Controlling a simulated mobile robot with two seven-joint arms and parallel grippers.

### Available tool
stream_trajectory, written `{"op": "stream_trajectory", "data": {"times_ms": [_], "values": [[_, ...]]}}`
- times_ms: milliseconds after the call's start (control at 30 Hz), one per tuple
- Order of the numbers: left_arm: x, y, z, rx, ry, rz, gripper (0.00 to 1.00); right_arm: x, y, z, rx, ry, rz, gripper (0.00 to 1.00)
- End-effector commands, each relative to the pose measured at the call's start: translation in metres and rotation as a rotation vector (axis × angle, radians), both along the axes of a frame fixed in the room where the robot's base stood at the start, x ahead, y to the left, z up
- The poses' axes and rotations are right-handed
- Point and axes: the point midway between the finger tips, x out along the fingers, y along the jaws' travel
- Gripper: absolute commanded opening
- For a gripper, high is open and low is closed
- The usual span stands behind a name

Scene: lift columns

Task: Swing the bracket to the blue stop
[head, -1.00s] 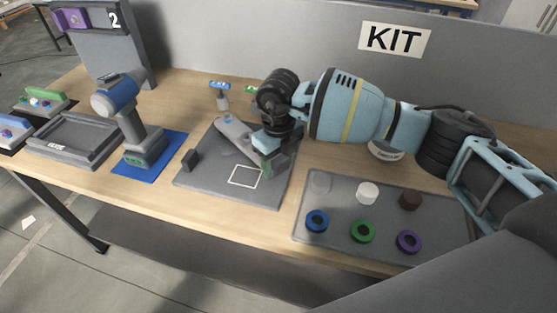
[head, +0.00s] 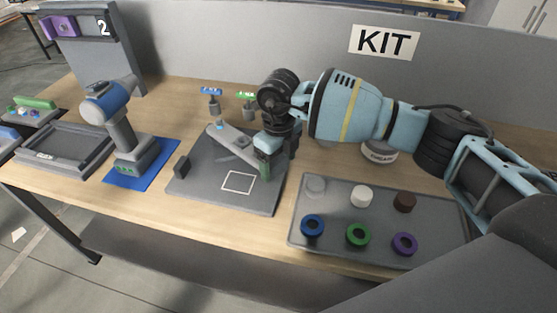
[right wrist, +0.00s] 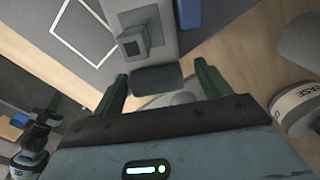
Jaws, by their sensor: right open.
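The bracket (head: 237,143) is a light grey bar lying across a dark grey plate (head: 210,185) with a white square outline. The blue stop (head: 210,92) is a blue-labelled post behind the plate's far edge, and a green-labelled post (head: 245,96) stands right of it. My right gripper (head: 266,168) is at the bracket's near right end. In the right wrist view my right gripper (right wrist: 162,88) is open, its two green fingers on either side of the bracket's end (right wrist: 150,50). Contact cannot be told. My left gripper is not in view.
A tray (head: 375,250) with coloured rings and round pieces is at the front right. A blue-grey tool (head: 118,118) stands on a blue mat (head: 150,170) to the left, beside a dark empty tray (head: 70,150). A grey partition with a KIT sign (head: 384,42) closes the back.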

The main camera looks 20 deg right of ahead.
Motion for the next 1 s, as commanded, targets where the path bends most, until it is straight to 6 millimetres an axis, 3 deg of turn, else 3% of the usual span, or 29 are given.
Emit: {"op": "stream_trajectory", "data": {"times_ms": [167, 600, 1000], "values": [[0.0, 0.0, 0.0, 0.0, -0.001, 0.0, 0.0, 0.0, 0.001, 0.005, 0.001, 0.0, 0.0, 0.76], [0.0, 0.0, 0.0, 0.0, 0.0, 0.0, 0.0, 0.0, 0.0, 0.068, 0.001, -0.002, 0.0, 0.76], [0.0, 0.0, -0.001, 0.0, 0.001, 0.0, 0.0, 0.0, 0.0, 0.078, 0.0, 0.0, 0.0, 0.76]]}}
